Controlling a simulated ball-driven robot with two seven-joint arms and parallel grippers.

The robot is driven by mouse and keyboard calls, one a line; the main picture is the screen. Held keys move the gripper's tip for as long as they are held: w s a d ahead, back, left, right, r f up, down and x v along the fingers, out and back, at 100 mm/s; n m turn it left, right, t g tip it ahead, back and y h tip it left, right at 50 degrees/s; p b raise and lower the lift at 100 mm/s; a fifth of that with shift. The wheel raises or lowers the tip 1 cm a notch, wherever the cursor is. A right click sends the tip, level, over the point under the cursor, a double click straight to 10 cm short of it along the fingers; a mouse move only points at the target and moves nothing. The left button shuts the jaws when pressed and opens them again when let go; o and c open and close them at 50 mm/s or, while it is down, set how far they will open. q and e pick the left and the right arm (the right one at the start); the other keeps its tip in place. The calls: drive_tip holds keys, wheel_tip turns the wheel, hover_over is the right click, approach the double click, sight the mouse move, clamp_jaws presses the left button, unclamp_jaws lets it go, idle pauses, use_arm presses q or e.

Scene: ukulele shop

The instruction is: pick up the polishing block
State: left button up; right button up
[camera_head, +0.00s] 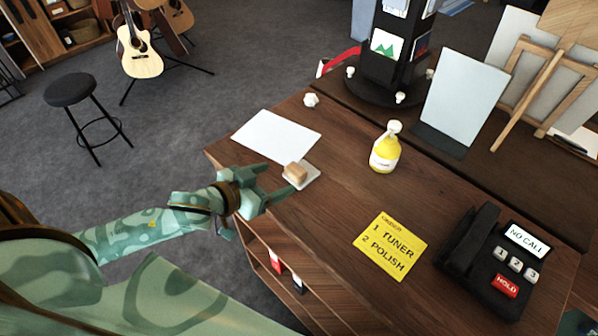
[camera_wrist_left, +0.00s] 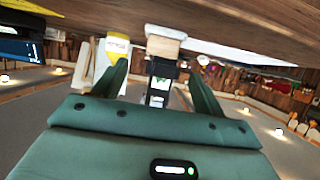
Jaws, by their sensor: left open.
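The polishing block (camera_head: 296,171) is a small tan block lying on a white square pad (camera_head: 308,179) near the left edge of the wooden counter. My left gripper (camera_head: 276,181) is open and empty, just left of the block, with its fingers pointing toward it. In the left wrist view, which looks upside down, the block (camera_wrist_left: 163,46) and the white pad (camera_wrist_left: 166,32) show beyond and between the fingers of the gripper (camera_wrist_left: 160,82). The block appears apart from the fingers.
A white sheet (camera_head: 277,135) lies behind the block. A yellow bottle (camera_head: 385,150) stands to the right, with a yellow order note (camera_head: 390,247) nearer and a black phone (camera_head: 497,262) at right. A dark display stand (camera_head: 393,65) is at the back. Counter between block and note is clear.

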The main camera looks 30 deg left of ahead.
sight(290, 174)
use_arm(q)
drive_tip(key=x, duration=0.9)
drive_tip(key=shift+a+f, duration=0.1)
drive_tip(key=shift+f, duration=0.15)
drive_tip(key=shift+s, duration=0.1)
drive_tip(key=c, duration=0.8)
